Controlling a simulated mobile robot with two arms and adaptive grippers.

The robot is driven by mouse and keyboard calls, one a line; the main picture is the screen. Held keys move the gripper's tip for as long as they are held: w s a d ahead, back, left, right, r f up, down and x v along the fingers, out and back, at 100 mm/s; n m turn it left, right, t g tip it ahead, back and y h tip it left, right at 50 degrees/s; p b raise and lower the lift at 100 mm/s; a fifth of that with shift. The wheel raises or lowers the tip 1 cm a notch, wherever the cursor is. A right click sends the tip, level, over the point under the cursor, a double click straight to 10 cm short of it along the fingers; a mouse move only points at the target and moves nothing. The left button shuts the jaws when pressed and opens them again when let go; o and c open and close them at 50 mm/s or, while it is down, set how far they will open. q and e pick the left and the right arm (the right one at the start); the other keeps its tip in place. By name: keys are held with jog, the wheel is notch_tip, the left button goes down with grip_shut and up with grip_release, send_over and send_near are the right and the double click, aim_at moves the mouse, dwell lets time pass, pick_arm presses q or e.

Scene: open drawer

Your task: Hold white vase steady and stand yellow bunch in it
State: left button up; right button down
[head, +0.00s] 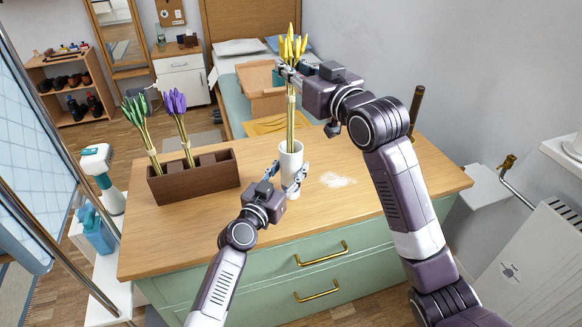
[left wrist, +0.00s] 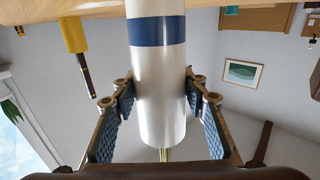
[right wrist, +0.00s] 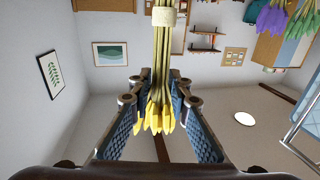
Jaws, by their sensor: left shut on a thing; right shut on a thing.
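The white vase (head: 290,168) stands upright on the wooden top, near its middle. My left gripper (head: 287,181) is shut around the vase's side. The left wrist view shows the vase (left wrist: 160,85), with a blue band, between both fingers. My right gripper (head: 290,72) is shut on the yellow bunch (head: 291,112), just below its yellow heads, and holds it upright above the vase. Its stems come down to the vase's mouth. Their lower ends are hidden, so I cannot tell how deep they are. The bunch (right wrist: 157,110) also shows between the fingers in the right wrist view.
A dark brown box (head: 194,182) on the left of the wooden top (head: 350,205) holds a green bunch (head: 139,118) and a purple bunch (head: 179,112). A white patch (head: 337,180) lies right of the vase. Green drawers (head: 330,262) below are closed.

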jog(key=shift+f, duration=1)
jog(key=c, duration=1.7)
grip_release()
jog(key=v, duration=1.2)
